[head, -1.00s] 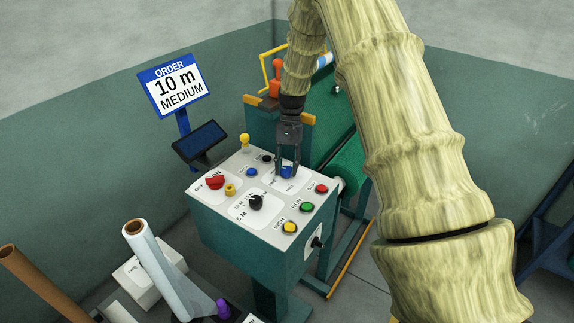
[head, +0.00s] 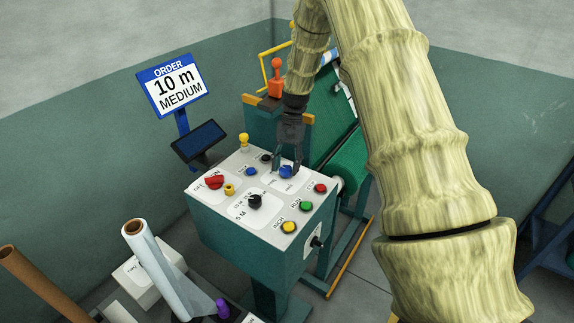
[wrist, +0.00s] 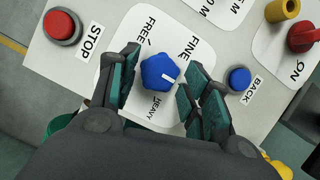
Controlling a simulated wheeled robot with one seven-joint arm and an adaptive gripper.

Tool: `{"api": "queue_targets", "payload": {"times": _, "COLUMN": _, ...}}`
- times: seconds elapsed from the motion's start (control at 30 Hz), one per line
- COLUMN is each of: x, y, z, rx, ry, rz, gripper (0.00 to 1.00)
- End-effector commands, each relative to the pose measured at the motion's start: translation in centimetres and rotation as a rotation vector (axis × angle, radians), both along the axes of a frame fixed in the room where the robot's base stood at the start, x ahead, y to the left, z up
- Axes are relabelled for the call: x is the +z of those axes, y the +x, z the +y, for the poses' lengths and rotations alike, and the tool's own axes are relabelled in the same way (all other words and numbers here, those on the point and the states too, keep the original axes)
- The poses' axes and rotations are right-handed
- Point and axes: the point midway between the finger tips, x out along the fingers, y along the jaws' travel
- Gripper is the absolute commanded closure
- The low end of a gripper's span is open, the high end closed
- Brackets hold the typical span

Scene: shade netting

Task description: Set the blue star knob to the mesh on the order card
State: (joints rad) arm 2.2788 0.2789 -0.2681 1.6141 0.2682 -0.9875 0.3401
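The order card (head: 175,87) reads "10 m MEDIUM". The blue star knob (head: 286,171) is on the top of the control box, and it shows in the wrist view (wrist: 160,73) on a white plate. FREE, FINE and HEAVY are readable around it; no MEDIUM label is visible, and my right finger covers part of the plate. The knob's white mark points to the lower right in the wrist view, towards that finger. My gripper (head: 287,168) is open, its fingers either side of the knob with gaps; it also shows in the wrist view (wrist: 157,82).
The control box (head: 240,235) also carries a red STOP button (wrist: 62,25), a blue BACK button (wrist: 240,78), a red ON/OFF knob (head: 214,182), a black knob (head: 254,202), and green (head: 306,206) and yellow (head: 289,227) buttons close by.

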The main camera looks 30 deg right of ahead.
Motion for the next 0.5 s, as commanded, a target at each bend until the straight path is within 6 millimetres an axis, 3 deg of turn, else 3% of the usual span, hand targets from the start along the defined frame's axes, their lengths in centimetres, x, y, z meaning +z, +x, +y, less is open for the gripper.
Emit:
{"api": "queue_targets", "payload": {"times": 0.33, "x": -0.1, "y": -0.1, "z": 0.1, "rx": 0.001, "ry": 0.002, "rz": 0.004, "gripper": 0.44}}
{"api": "queue_targets", "payload": {"times": 0.5, "x": 1.1, "y": 0.2, "z": -0.3, "rx": 0.001, "ry": 0.001, "rz": 0.003, "gripper": 0.44}}
